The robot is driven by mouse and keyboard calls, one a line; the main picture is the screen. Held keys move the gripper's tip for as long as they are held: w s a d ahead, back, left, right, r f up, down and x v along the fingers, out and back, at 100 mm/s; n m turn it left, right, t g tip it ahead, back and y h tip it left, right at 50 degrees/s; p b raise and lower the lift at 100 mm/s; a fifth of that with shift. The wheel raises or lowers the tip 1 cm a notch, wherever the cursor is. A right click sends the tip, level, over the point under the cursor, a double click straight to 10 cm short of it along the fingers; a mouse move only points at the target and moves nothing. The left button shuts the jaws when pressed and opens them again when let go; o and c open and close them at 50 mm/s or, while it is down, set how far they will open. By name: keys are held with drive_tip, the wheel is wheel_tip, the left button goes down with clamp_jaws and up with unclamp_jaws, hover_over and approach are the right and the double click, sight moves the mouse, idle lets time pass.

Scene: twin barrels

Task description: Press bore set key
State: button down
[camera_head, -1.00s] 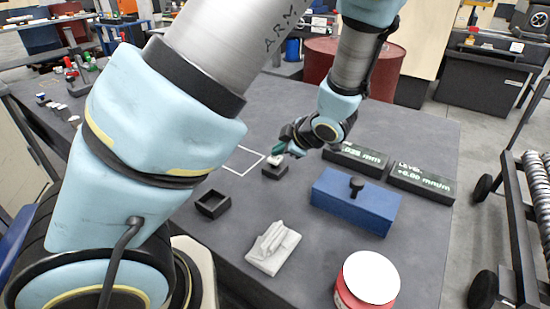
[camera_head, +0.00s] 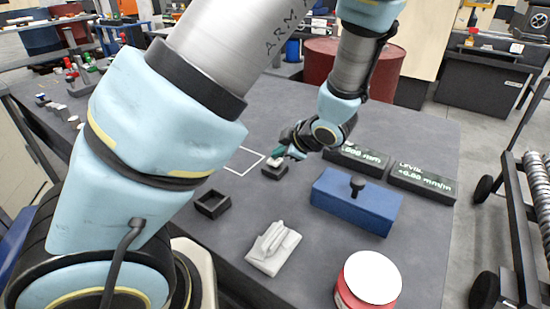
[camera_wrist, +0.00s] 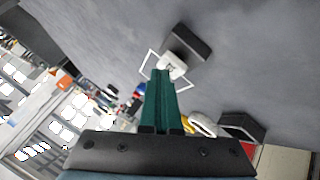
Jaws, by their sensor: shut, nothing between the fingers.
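The bore set key is a white cap (camera_head: 274,161) on a small dark block (camera_head: 276,172) on the grey table. In the wrist view the white cap (camera_wrist: 177,67) sticks out from the dark block (camera_wrist: 188,43). My gripper (camera_head: 285,155) is shut and empty, its teal fingers together. In the wrist view the fingertips (camera_wrist: 163,73) are right at the cap and overlap its edge; they look in contact. A dark display (camera_head: 360,156) behind my wrist is partly hidden and reads about .000 mm.
A second display (camera_head: 422,181) reads LEVEL +0.00 mm/m. A blue block with a black knob (camera_head: 355,207), a grey-white stepped piece (camera_head: 272,249), an open black box (camera_head: 212,204) and a red can (camera_head: 368,278) stand nearer. A white outline (camera_head: 243,161) lies left of the key.

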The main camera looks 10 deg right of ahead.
sight(279, 161)
drive_tip(key=shift+r+p, duration=1)
drive_tip(key=shift+p, duration=0.1)
wheel_tip(279, 161, up, 5)
drive_tip(key=p, duration=0.5)
idle(0.5)
